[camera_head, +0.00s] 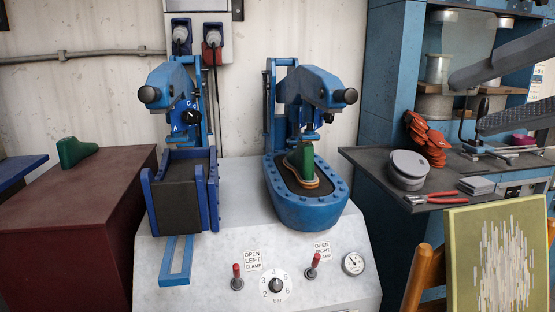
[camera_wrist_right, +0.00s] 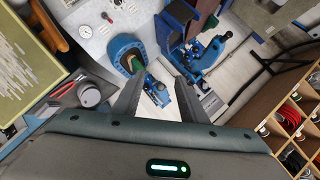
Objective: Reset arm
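My right gripper (camera_head: 466,102) comes in from the upper right in the head view, dark grey, its two fingers apart with nothing between them. It is well right of the press machine (camera_head: 245,190). In the right wrist view the open fingers (camera_wrist_right: 159,82) also hold nothing. The machine has two blue press arms with black knobs, a left one (camera_head: 174,82) and a right one (camera_head: 312,88). A green last with a tan sole (camera_head: 305,158) stands on the right press pad, under the right press head. The left pad (camera_head: 182,192) is empty. My left gripper is not in view.
Red-handled levers (camera_head: 237,277) and a gauge (camera_head: 353,264) are on the machine's front. Another green last (camera_head: 76,151) is on the maroon cabinet (camera_head: 75,225). The right-hand bench (camera_head: 378,163) holds red-handled pliers (camera_head: 435,198) and a round tin (camera_head: 408,167). A chair with a picture (camera_head: 462,250) stands in front.

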